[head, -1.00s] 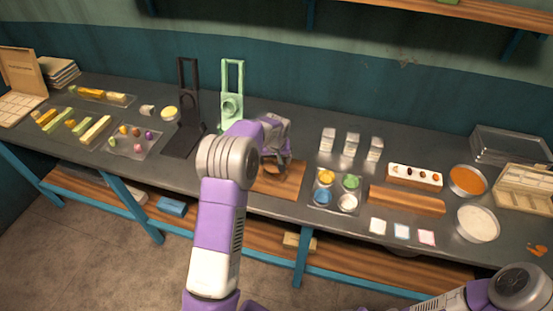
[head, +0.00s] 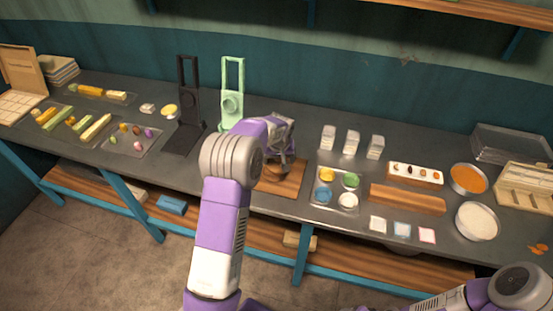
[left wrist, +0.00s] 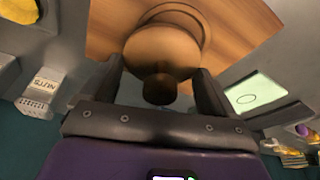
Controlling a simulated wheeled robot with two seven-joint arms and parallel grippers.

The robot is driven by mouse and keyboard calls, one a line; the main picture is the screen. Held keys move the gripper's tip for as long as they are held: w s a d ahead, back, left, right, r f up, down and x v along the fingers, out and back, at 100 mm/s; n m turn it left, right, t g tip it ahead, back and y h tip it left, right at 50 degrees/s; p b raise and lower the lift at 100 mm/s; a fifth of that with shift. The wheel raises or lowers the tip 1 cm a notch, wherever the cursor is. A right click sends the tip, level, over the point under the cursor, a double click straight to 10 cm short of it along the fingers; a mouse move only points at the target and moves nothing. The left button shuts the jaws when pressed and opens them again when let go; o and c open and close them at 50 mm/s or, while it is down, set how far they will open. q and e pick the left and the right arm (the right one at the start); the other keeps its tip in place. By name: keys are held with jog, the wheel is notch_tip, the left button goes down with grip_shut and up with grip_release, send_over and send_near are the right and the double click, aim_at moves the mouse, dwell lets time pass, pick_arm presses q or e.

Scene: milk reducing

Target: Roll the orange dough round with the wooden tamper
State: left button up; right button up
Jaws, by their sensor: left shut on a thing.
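My left gripper (head: 280,165) is over the wooden board (head: 292,180) near the middle of the counter. In the left wrist view the gripper (left wrist: 160,82) is shut on the wooden tamper (left wrist: 163,50), which has a wide round body and a dark knob between the fingers. The tamper is at the board (left wrist: 245,25), with a curved brown edge showing just beyond it. I cannot make out orange dough on the board; the tamper and my gripper cover that spot. My right gripper is outside the views.
Right of the board stand a tray of coloured cups (head: 325,204), a wooden block (head: 407,199), an orange-filled bowl (head: 468,178) and a pale bowl (head: 477,221). Behind are clear shakers (head: 352,142). A green press (head: 231,85) and a black press (head: 188,85) stand back left.

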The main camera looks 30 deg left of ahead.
pick_arm(q)
jog(key=shift+w+a, duration=0.15)
jog(key=shift+w, duration=0.1)
jog(key=shift+w+a, duration=0.1)
jog(key=shift+a, duration=0.2)
jog(key=shift+a, duration=0.1)
jog(key=shift+s+a, duration=0.2)
jog(key=shift+s, duration=0.1)
jog(key=shift+s+d, duration=0.15)
jog(key=shift+s, duration=0.2)
jog(key=shift+d, duration=0.3)
jog(key=shift+w+d, duration=0.15)
jog(key=shift+d, duration=0.1)
jog(key=shift+w+a, duration=0.15)
jog(key=shift+w, duration=0.3)
